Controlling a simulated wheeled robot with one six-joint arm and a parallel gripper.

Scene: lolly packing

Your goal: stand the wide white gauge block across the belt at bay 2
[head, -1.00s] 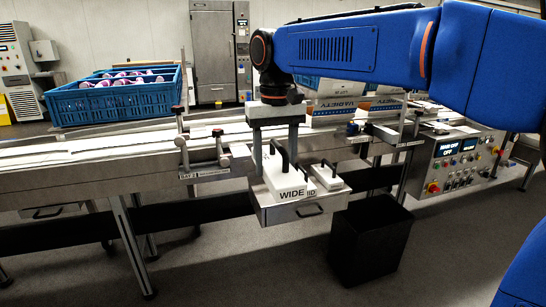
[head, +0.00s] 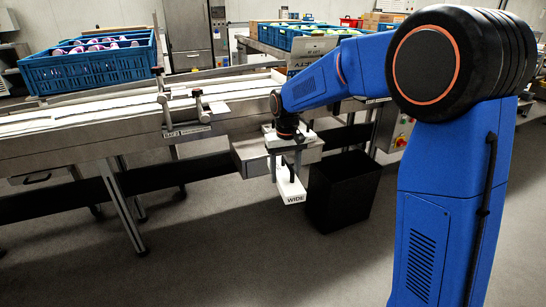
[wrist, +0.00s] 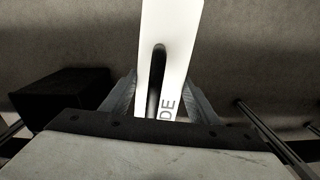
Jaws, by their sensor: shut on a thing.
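The wide white gauge block (head: 291,191), marked WIDE and with a black handle, hangs from my gripper (head: 286,172) in the head view. My gripper is shut on its handle. In the wrist view the white block (wrist: 172,35) shows between the two fingers, its black handle upright along it and part of its lettering visible. The block is in the air in front of the drawer unit, apart from the belt. The belt (head: 110,113) runs along the left and middle of the head view. A bay bracket (head: 187,131) with a label stands on its near edge; the label is too blurred to read surely.
A black bin (head: 343,190) stands on the floor right of the block; it also shows in the wrist view (wrist: 62,95). A blue crate (head: 88,66) of lollies sits behind the belt. A drawer unit (head: 250,155) hangs below the belt. The floor at front left is clear.

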